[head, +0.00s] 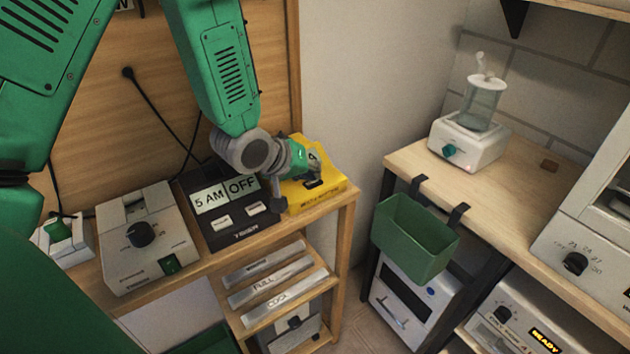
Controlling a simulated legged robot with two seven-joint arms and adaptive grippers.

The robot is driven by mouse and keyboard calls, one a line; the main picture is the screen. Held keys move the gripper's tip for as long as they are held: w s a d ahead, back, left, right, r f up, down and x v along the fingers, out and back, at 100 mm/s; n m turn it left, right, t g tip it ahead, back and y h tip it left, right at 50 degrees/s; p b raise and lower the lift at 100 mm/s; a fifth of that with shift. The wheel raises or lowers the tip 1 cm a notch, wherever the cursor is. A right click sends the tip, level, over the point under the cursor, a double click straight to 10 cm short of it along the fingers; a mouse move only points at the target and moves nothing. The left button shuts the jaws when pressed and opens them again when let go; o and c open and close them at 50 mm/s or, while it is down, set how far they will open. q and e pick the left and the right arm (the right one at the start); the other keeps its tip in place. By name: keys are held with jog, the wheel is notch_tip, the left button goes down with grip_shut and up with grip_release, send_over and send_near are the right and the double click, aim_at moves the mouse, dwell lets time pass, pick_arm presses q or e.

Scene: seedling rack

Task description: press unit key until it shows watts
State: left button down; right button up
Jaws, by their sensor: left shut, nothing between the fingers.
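A yellow device (330,172) sits at the right end of the wooden shelf, next to a black timer. My left gripper (312,180) is shut and empty, with its fingertips over the yellow device's top face. I cannot tell whether the fingertips touch it. The gripper and wrist hide much of that face, including any key under them. A dark character shows on a pale patch beside the gripper, too small to read surely; I cannot make out a unit. My right gripper is not in view.
The black timer (228,232) reads "5 AM" and "OFF". A white box with a dark knob (146,246) stands left of it. Labelled slats (268,282) sit below. A green bin (416,243) hangs from the right bench, which bears a white device (468,141).

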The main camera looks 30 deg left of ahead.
aim_at(313, 183)
pick_arm(q)
jog(key=shift+d+r+p, duration=0.3)
jog(key=shift+r+p, duration=0.05)
jog(key=shift+r, duration=0.25)
jog(key=shift+a, duration=0.15)
notch_tip(313, 183, up, 4)
jog(key=p, duration=0.3)
jog(key=shift+p, duration=0.4)
jog(key=shift+r+p, duration=0.5)
jog(key=shift+p, duration=0.1)
jog(key=shift+f, duration=0.1)
